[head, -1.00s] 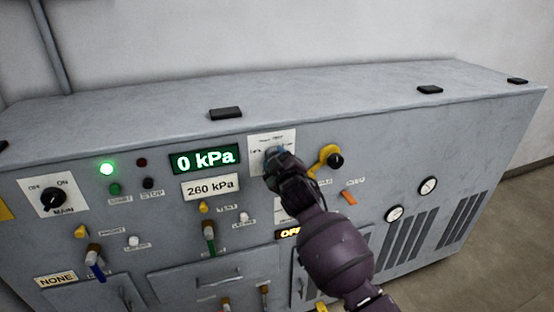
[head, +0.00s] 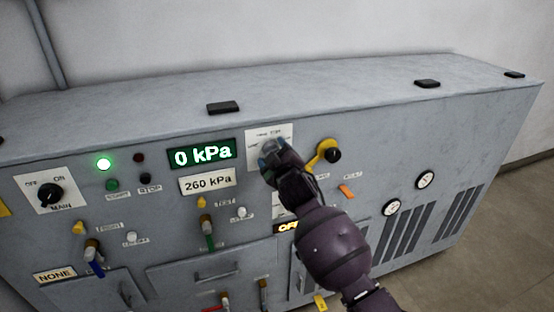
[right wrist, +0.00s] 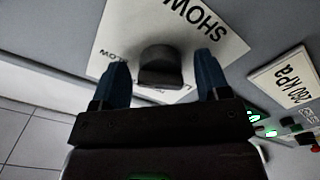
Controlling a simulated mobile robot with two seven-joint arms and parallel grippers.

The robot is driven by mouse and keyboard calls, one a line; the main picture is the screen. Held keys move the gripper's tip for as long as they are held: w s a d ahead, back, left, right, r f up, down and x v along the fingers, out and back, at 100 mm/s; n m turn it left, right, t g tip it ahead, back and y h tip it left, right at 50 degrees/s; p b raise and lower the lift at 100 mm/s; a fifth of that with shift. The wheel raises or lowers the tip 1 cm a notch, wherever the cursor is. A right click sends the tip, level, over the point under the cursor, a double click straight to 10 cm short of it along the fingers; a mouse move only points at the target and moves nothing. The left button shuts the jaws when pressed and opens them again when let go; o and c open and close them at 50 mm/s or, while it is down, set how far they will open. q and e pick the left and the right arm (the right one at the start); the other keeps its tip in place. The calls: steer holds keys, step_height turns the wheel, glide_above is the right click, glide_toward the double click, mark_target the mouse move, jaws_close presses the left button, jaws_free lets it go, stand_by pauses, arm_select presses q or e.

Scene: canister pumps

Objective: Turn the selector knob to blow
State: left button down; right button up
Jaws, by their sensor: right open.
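The selector knob (right wrist: 160,66) is a dark knob on a white label plate (right wrist: 112,38) with partly readable lettering. In the right wrist view it lies between the two blue fingers of my right gripper (right wrist: 163,80), with gaps on both sides. In the head view my right gripper (head: 270,158) is in front of the white plate (head: 284,133) and hides most of the knob. The gripper is open. I cannot read which mark the knob points to. My left gripper is not in view.
The grey panel has a green display (head: 202,154) reading 0 kPa and a 260 kPa label (head: 207,183) left of the plate. A yellow lever with a black knob (head: 333,155) sits close to the right. A main switch (head: 50,195) is at far left.

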steer(key=v, duration=1)
steer(key=shift+s, duration=0.4)
steer(key=shift+d, duration=0.1)
